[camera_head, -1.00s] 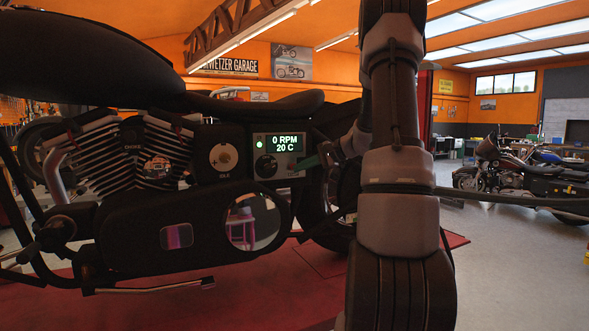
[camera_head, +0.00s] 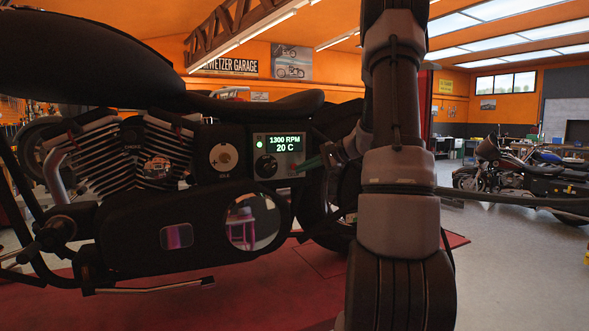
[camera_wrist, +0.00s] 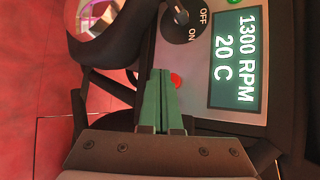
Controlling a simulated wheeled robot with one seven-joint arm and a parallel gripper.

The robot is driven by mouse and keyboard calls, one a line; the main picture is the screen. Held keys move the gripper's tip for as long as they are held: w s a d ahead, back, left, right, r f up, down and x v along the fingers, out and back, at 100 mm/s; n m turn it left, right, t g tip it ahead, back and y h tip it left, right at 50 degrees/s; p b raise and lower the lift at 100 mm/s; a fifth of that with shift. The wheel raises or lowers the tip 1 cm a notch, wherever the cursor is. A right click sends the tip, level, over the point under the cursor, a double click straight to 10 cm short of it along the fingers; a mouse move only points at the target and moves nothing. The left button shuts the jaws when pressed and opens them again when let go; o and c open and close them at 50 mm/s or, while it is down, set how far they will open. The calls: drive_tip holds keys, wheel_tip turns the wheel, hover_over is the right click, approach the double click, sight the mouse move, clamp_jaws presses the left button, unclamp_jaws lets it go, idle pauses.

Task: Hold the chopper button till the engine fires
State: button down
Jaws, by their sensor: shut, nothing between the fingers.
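The chopper (camera_head: 150,225) stands at the left in the head view, with a grey control panel (camera_head: 257,139) below its seat. The panel's display (camera_head: 285,143) reads 1300 RPM and 20 C. It also shows sideways in the wrist view (camera_wrist: 235,58). A small red button (camera_wrist: 176,80) shows beside my fingertips in the wrist view. A black knob (camera_wrist: 183,20) there has OFF and ON marks and its pointer is towards ON. My gripper (camera_head: 308,162) has green fingers (camera_wrist: 160,78), shut and empty.
A round dial (camera_head: 223,157) sits left of the panel. The chopper stands over a red platform (camera_head: 140,300). Other motorcycles (camera_head: 510,175) stand at the right. Grey floor (camera_head: 510,260) is open between them and my arm.

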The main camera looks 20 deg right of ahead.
drive_tip(key=shift+s+d, duration=0.1)
drive_tip(key=shift+s, duration=2.4)
drive_tip(key=s+a+r+n+g+h, duration=0.1)
drive_tip(key=s+a+r+n+g, duration=0.3)
drive_tip(key=s+a, duration=0.75)
drive_tip(key=s+a+r+n+h, duration=0.1)
drive_tip(key=s+a+n+h, duration=0.1)
drive_tip(key=s, duration=0.4)
drive_tip(key=s+a+r+n+t+h, duration=0.1)
drive_tip(key=s+a+n+h, duration=0.2)
drive_tip(key=s, duration=0.4)
drive_tip(key=shift+s+r+t+h, duration=0.2)
drive_tip(key=shift+r+t+h, duration=0.1)
drive_tip(key=shift+r, duration=0.05)
